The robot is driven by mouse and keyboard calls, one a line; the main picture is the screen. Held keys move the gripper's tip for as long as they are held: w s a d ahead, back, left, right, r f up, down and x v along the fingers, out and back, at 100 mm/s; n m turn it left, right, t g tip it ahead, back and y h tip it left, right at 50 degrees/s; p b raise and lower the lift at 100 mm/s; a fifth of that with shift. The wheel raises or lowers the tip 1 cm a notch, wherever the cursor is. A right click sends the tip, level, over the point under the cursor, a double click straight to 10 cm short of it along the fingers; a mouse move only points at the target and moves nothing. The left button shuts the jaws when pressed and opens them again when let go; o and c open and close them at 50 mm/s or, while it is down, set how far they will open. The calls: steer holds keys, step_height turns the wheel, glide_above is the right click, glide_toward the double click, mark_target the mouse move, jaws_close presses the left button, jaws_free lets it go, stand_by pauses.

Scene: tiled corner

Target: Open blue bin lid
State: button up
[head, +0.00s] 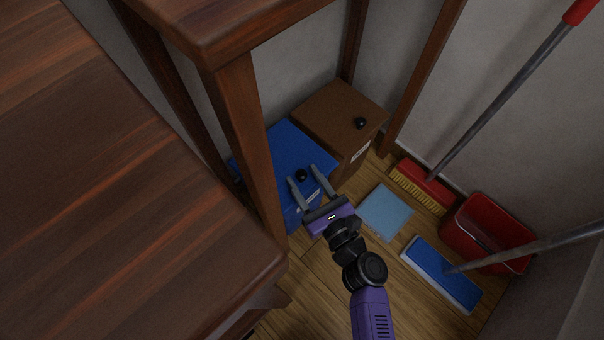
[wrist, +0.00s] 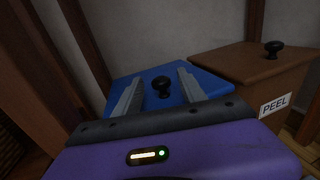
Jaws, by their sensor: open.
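The blue bin (head: 291,216) stands on the floor beside a table leg, which hides part of it in the head view. Its blue lid (head: 283,146) looks closed and has a round black knob (head: 301,175) on top. The lid (wrist: 206,84) and knob (wrist: 162,86) also show in the wrist view. My gripper (head: 306,174) is open, with its two grey fingers one on each side of the knob in the picture. In the wrist view my gripper (wrist: 160,88) frames the knob between its fingers. I cannot tell whether the fingers touch the lid.
A brown bin (head: 328,108) with a black knob and a "PEEL" label stands close behind and right. Wooden table legs (head: 246,150) stand close left.

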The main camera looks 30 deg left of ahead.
steer(key=shift+x, duration=1)
steer(key=shift+c, duration=0.2)
steer(key=shift+d, duration=0.1)
jaws_close()
stand_by(0.5)
